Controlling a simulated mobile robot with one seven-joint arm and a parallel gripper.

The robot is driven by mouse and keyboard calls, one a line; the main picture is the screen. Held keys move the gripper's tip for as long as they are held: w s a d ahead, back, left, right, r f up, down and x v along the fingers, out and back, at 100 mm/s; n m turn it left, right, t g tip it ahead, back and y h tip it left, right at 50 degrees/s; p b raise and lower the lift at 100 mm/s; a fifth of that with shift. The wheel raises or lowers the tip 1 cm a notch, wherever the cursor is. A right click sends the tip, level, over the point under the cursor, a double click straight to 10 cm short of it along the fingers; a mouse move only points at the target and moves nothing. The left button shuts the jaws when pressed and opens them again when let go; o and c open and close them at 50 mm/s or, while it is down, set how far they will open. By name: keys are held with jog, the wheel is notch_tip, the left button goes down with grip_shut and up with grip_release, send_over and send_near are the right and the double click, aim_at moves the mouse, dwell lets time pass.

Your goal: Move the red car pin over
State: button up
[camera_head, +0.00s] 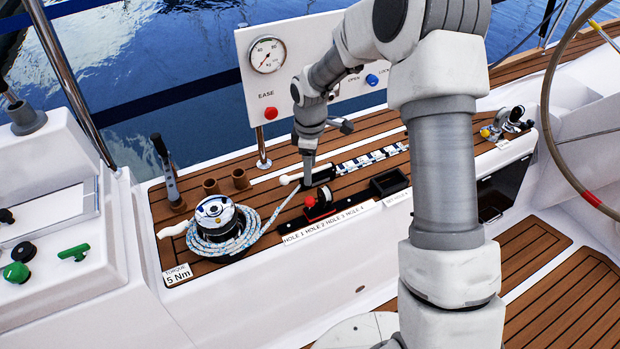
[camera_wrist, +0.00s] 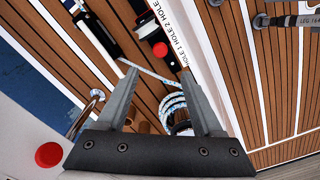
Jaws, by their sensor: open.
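The red car pin (camera_head: 310,202) is a round red knob on a dark car that sits on the black track (camera_head: 292,237) beside the HOLE labels. In the wrist view the red pin (camera_wrist: 160,49) is beyond the fingertips, roughly centred between the two fingers. My gripper (camera_head: 307,182) points down just above and behind the car in the head view. In the wrist view my gripper (camera_wrist: 160,75) is open, with nothing between its fingers. The pin's lower part is hidden.
A winch with coiled rope (camera_head: 213,228) stands left of the track; its rope runs close by. A black clutch with a white handle (camera_head: 289,180) is behind the car. An open black box (camera_head: 389,182) stands to the right. A gauge panel (camera_head: 258,98) stands behind.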

jog(key=shift+r+p, duration=0.35)
jog(key=shift+r, duration=1.75)
jog(key=s+d+r+m+t, duration=0.1)
jog(key=s+d+r+m, duration=0.3)
jog(key=r, duration=0.5)
jog(key=s+d+r+m+t, duration=0.25)
jog(key=s+r, duration=0.35)
jog(key=r, duration=0.3)
jog(key=s+d+r+m+t, duration=0.1)
jog(key=s+r+m, duration=0.15)
jog(key=s, duration=0.35)
jog(key=s+d+r+m, duration=0.1)
jog(key=s+m, duration=0.2)
jog(key=s, duration=0.2)
jog(key=s+d+r+m+t, duration=0.1)
jog(key=s+d+r+m, duration=0.15)
jog(key=s, duration=0.35)
notch_tip(320, 180, up, 14)
jog(key=p, duration=1.5)
jog(key=shift+w+a+r+m, duration=0.15)
jog(key=shift+a+r+m, duration=0.1)
jog(key=shift+a+m, duration=0.2)
